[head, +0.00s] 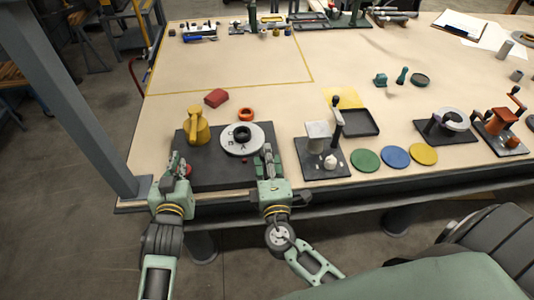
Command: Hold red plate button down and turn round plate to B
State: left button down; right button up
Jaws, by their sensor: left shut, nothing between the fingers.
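A dark square base plate (215,172) lies at the table's front edge. On it sits a pale round plate (230,149) with dark letters and a black ring-shaped knob (242,133) in its middle; the letters are too small to read surely. A red button (188,170) shows at the base's front left, partly hidden by my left gripper (177,163), which is shut and close beside it; I cannot tell whether they touch. A small red mark (244,160) lies before the round plate. My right gripper (267,156) is at the round plate's right edge; its finger opening is unclear.
A yellow pot-like part (196,127) stands at the base's back left. An orange ring (246,114) and a red block (216,97) lie behind. A dark stand (325,170) is to the right, beside green (365,160), blue and yellow discs. The yellow-outlined area behind is mostly clear.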

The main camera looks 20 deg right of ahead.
jog(key=shift+x, duration=0.8)
grip_shut()
